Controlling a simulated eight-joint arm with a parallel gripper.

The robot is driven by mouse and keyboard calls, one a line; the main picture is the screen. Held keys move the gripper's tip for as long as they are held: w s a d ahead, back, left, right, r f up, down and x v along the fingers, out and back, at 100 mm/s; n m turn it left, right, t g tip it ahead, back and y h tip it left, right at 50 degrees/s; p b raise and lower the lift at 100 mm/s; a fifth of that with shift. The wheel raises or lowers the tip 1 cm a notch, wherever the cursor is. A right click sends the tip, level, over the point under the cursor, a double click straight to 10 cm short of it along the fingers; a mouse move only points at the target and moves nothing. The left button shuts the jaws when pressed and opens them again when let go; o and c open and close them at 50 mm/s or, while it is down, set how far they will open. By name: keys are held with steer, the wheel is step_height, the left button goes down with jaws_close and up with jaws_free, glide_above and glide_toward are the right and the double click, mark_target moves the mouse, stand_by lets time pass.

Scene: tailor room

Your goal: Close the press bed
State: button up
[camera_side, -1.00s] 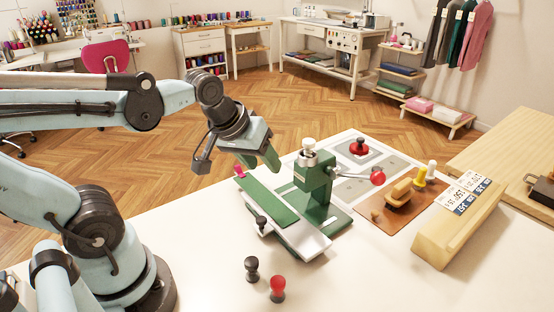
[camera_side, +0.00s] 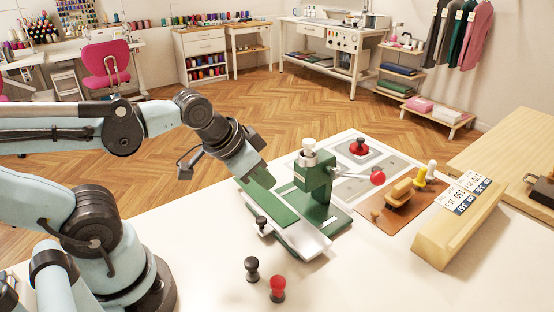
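The green press (camera_side: 318,185) stands on the white table, with a red-knobbed lever (camera_side: 377,176) on its right side and a white-topped post. Its bed (camera_side: 272,205), a green plate on a pale metal base, extends out to the left of the press body. A small dark knob (camera_side: 262,222) sits at the bed's near edge. My gripper (camera_side: 260,182) is angled down over the bed's far left end, close to it. Whether it touches the bed cannot be told. The pink knob at that end is hidden behind my gripper. The finger gap does not show.
A black stamp (camera_side: 252,268) and a red stamp (camera_side: 277,288) stand in front of the press. A brown mat (camera_side: 403,207) with wooden and yellow tools and a wooden block with labels (camera_side: 459,220) lie to the right.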

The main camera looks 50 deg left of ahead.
steer(key=s+d+m, duration=0.1)
steer(key=m, duration=0.3)
steer(key=s+d+m+g, duration=0.1)
steer(key=m, duration=0.3)
steer(key=s+d+m+g, duration=0.1)
steer(key=s+m, duration=0.1)
steer(key=m, duration=0.3)
steer(key=shift+d+r, duration=0.1)
jaws_close()
steer(key=s+d+r+m+g+y, duration=0.15)
steer(key=s+m, duration=0.35)
steer(key=m, duration=1.1)
steer(key=shift+s+a+x, duration=0.1)
steer(key=shift+x, duration=2.4)
steer(key=shift+s+a+x, duration=0.1)
steer(key=shift+x, duration=2.35)
steer(key=shift+w+a+f, duration=0.1)
steer(key=shift+w+f, duration=0.05)
steer(key=shift+f, duration=0.05)
steer(key=shift+w+a+f, duration=0.2)
steer(key=shift+w+a, duration=0.2)
steer(key=shift+w, duration=0.4)
steer(key=shift+w+a+f, duration=0.2)
steer(key=shift+w+a, duration=0.2)
steer(key=shift+w, duration=0.4)
